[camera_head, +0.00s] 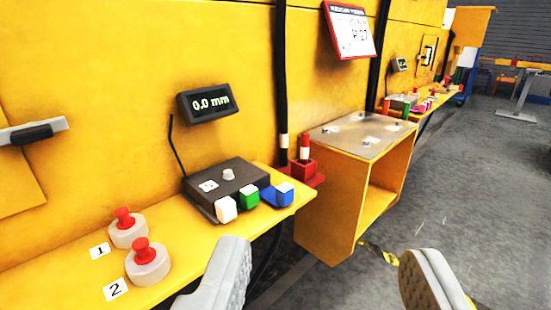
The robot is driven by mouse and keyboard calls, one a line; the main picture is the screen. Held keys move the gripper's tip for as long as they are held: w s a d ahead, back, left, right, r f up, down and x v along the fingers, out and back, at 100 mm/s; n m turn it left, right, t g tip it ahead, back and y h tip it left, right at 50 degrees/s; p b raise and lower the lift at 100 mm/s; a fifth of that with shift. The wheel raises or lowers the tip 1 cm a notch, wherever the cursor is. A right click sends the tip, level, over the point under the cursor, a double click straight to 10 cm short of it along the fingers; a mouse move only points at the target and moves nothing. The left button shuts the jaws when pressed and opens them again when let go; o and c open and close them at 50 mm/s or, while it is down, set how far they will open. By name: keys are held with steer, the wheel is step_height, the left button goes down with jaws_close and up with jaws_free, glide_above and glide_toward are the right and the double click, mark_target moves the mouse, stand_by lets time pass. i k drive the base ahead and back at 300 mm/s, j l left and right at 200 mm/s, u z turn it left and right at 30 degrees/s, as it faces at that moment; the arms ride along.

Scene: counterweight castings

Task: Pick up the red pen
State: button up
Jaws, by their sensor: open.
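A short upright red cylinder with a white band (305,148) stands in a red block (303,169) at the right end of the near yellow shelf. It may be the red pen; I cannot tell for sure. No other clear pen shows on the near shelf. My gripper (325,252) is open and empty, its two grey fingers wide apart at the bottom of the view. The red cylinder is farther off and above the gap between the fingers, and nothing touches it.
Grey floor (450,180) lies free at right.

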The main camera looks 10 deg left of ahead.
mark_target(305, 140)
steer(key=i+j, duration=0.1)
steer(key=i, duration=0.4)
steer(key=i+j+z, duration=0.1)
steer(key=i, duration=0.45)
